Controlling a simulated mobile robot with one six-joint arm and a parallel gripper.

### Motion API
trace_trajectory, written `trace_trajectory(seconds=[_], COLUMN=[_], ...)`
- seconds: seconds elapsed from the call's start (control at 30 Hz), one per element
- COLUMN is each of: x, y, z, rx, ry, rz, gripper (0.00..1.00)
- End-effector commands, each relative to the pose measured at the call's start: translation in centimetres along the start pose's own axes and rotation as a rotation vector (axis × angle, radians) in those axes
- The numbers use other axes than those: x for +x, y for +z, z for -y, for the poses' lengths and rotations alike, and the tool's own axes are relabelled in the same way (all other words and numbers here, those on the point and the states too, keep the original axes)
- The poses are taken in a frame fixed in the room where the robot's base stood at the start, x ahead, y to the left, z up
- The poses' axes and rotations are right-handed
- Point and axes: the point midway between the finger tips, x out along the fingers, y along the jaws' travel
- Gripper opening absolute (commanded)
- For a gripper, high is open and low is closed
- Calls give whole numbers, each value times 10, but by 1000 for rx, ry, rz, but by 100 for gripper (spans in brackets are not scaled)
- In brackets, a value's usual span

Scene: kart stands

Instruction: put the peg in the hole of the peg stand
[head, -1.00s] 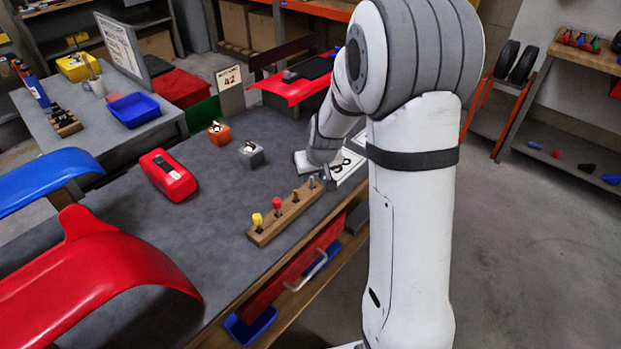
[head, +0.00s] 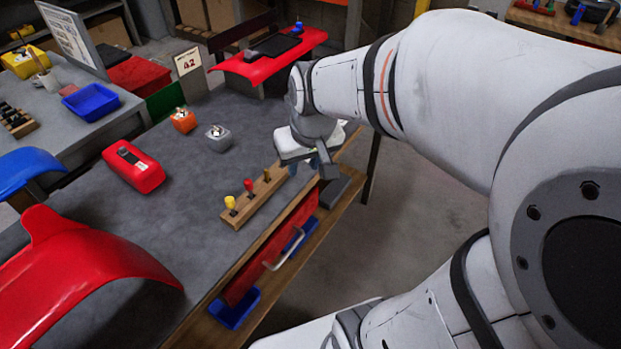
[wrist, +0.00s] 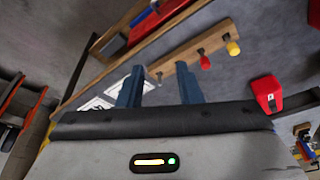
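A wooden peg stand (head: 262,200) lies on the grey bench near its front edge. It holds a yellow-topped peg (head: 230,202), a red-topped peg (head: 248,186) and a brass-coloured peg (head: 267,175), all upright. In the wrist view the stand (wrist: 196,48) runs to the upper right, and a small grey peg (wrist: 158,75) shows at its near end. My gripper (head: 305,165) is above that far-right end of the stand in the head view. Its blue fingers (wrist: 159,88) are apart, with the grey peg seen between them. I cannot tell how high they are above it.
A red case (head: 133,167), an orange block (head: 183,121) and a grey block (head: 218,138) stand behind the peg stand. A red fender (head: 85,265) covers the left front.

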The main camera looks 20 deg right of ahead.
Motion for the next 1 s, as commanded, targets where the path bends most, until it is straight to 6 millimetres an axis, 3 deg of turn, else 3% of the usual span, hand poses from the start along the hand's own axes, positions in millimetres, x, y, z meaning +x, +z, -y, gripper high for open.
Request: trace_trajectory(seconds=[0.03,0.13,0.3,1.0], x=[-9,-20,-27,-27], y=[19,51,79,82], z=[1,2,9,8], rx=[6,22,38,41], ry=[4,14,24,25], rz=[8,34,59,63], gripper=[32,32,32,32])
